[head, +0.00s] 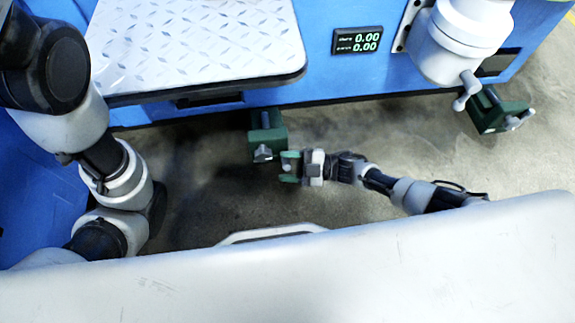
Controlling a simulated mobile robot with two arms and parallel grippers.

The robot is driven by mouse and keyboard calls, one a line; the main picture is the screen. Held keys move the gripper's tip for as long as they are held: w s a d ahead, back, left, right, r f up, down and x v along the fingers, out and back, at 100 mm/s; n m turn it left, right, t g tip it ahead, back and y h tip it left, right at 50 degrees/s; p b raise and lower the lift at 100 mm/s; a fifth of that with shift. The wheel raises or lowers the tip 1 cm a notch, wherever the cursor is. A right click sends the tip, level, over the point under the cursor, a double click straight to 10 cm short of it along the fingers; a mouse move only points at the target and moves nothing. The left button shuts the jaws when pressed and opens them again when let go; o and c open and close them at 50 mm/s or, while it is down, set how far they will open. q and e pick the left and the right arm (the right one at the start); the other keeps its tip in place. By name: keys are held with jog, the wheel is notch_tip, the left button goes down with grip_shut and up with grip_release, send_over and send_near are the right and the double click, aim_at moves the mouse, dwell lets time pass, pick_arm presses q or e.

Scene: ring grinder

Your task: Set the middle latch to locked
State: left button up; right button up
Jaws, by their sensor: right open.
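A green latch (266,133) with a silver handle (263,154) sits at the lower front edge of the blue machine, near the picture's middle; I take it for the middle latch. My right gripper (287,167) is just right of and below this handle in the picture. Its green-tipped fingers are apart, with nothing visible between them, and point left. Whether a fingertip touches the handle I cannot tell. Links of my left arm show at the left, but its gripper is not in view.
Another green latch (493,110) with a silver handle sits at the right. A diamond-plate metal top (195,40) overhangs the machine's front (315,70), which carries a small display (357,41) reading 0.00. Grey floor (210,175) lies open below.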

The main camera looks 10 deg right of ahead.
aim_at(287, 160)
jog(key=shift+a, duration=0.1)
grip_shut()
dwell(0.3)
jog(key=shift+r, duration=0.1)
jog(key=shift+w+r+m+h+p, duration=0.15)
jog(key=shift+w+r+m+p, duration=0.2)
jog(key=shift+m+p, duration=0.35)
jog(key=shift+w+r+m+h+p, duration=0.1)
jog(key=shift+r+m+h+p, duration=0.05)
jog(key=shift+r+m+p, duration=0.45)
jog(key=shift+w+r+m+p, duration=0.2)
jog(key=shift+w+m+p, duration=0.25)
jog(key=shift+m, duration=0.55)
jog(key=shift+w+r+m+g+h, duration=0.2)
jog(key=shift+w+m+g+h, duration=0.15)
jog(key=shift+m, duration=0.55)
